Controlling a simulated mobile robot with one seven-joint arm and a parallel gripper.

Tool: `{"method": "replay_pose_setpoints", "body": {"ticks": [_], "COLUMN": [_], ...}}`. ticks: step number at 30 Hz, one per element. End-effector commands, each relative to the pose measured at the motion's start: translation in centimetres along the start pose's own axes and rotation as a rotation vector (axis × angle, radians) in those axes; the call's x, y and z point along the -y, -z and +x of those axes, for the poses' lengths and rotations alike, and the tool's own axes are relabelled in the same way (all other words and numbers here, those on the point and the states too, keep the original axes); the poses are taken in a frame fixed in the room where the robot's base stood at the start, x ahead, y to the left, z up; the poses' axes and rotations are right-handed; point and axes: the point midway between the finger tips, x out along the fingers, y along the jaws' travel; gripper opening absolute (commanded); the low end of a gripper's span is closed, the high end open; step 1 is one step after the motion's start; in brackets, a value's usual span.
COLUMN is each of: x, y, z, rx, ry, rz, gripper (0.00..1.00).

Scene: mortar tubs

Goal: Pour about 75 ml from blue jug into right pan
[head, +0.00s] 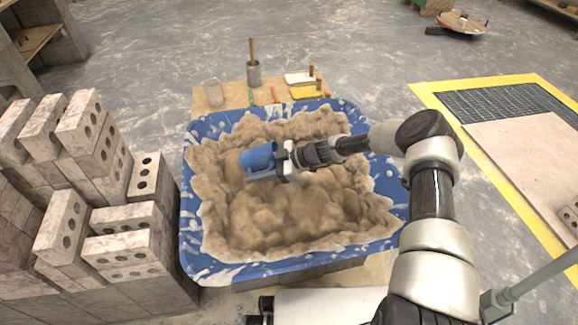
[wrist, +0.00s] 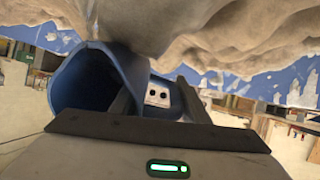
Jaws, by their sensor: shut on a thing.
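The blue jug (head: 258,157) is held over the sandy mortar in the large blue tub (head: 200,262). My gripper (head: 284,162) is shut on the jug, on its right side in the head view. In the wrist view the jug (wrist: 88,80) shows its dark inside, with one finger of my gripper (wrist: 155,98) on each side of its handle part. The jug looks tilted, but I cannot tell how far. No liquid shows at its mouth. I cannot make out a pan that is clearly the right pan.
Stacked bricks (head: 128,218) stand close left of the tub. Behind it a board (head: 235,95) carries a clear beaker (head: 213,92), a grey pot (head: 254,74) with a stick, and white and yellow tools. Open floor lies beyond.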

Motion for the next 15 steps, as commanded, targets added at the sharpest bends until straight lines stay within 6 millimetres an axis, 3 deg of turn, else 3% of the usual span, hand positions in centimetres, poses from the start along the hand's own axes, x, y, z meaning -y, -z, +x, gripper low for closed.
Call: {"method": "replay_pose_setpoints", "body": {"ticks": [4, 10, 15], "x": [-0.1, 0.2, 0.2], "y": [0.1, -2.5, -3.3], "z": [0.0, 1.2, 1.2], "rx": [0.005, 0.342, 0.409], "ry": [0.001, 0.037, 0.039], "rz": [-0.002, -0.022, -0.007], "gripper": [0.04, 0.04, 0.04]}}
